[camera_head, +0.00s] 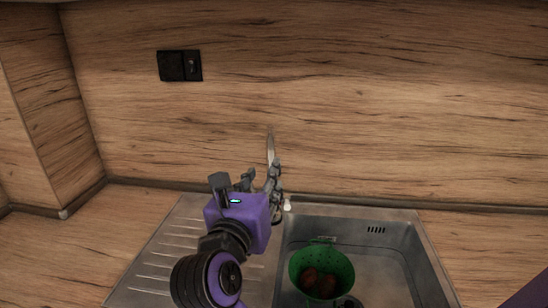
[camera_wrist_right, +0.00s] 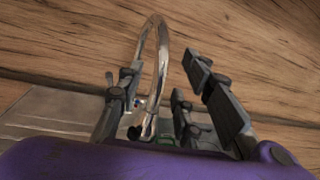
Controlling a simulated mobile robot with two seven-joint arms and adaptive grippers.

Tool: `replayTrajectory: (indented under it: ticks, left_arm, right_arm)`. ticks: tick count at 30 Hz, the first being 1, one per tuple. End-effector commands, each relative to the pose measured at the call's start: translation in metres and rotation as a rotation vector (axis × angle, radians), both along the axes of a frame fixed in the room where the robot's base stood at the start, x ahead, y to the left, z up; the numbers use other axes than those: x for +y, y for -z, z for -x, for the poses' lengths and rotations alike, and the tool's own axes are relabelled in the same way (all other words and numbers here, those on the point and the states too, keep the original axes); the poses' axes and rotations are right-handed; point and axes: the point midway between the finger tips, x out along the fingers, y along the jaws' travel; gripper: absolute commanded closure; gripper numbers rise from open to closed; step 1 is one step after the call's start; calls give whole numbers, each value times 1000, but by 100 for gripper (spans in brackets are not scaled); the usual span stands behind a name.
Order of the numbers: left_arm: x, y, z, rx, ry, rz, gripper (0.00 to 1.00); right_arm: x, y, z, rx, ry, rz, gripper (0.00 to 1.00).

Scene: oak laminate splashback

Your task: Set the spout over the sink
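The chrome spout (camera_head: 270,148) is a tall thin arch rising at the back of the steel sink (camera_head: 405,262). In the head view it shows as a narrow strip, partly hidden by my right gripper (camera_head: 263,182). In the right wrist view the spout (camera_wrist_right: 161,70) stands between the parted fingers of my right gripper (camera_wrist_right: 160,90), nearer the left finger. The fingers look open; whether one touches the spout I cannot tell. The spout's base and outlet are mostly hidden in the head view. My left gripper is not in view.
A green colander (camera_head: 337,283) holding brown round items sits in the basin. The ribbed drainboard (camera_head: 165,255) lies left of the basin. A wooden splashback (camera_head: 380,110) with a black socket (camera_head: 180,66) rises behind. The right part of the basin is clear.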

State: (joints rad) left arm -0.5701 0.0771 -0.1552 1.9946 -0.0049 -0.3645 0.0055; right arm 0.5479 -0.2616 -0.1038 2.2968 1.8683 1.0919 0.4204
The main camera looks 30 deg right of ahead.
Motion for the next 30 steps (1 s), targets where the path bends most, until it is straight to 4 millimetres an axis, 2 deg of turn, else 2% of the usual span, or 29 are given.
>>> replayTrajectory:
  ticks: [5, 12, 24, 30]
  left_arm:
    - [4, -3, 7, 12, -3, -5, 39]
    - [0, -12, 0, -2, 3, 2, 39]
    - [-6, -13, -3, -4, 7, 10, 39]
    - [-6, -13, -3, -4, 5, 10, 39]
  right_arm:
    - [-20, -6, -19, -5, 2, 5, 67]
    - [-43, -4, -44, -4, 1, 4, 67]
    - [-50, -1, -52, -2, 1, 1, 67]
    - [-50, -1, -51, -2, 1, 1, 92]
